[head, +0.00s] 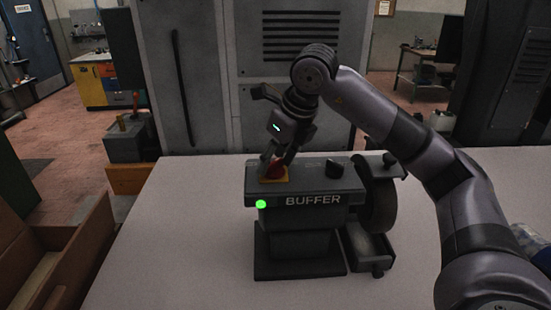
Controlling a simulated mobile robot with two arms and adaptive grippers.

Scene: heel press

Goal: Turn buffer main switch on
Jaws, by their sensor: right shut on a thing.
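The buffer (300,245) is a dark grey machine with white "BUFFER" lettering, standing on the pale table. On its top left is a red switch knob (277,171) on a yellow plate (265,180). My right gripper (276,163) points down at the red knob, its fingers shut on it and partly hiding it. A green light (261,204) glows on the front left edge. A black knob (334,168) sits on the top right of the buffer. My left gripper is not in view.
A buffing wheel (379,205) and a small open drawer (370,243) are at the buffer's right side. The white table (180,230) is clear to the left. An open wooden box (75,255) is at the far left. Grey cabinets (290,90) stand behind.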

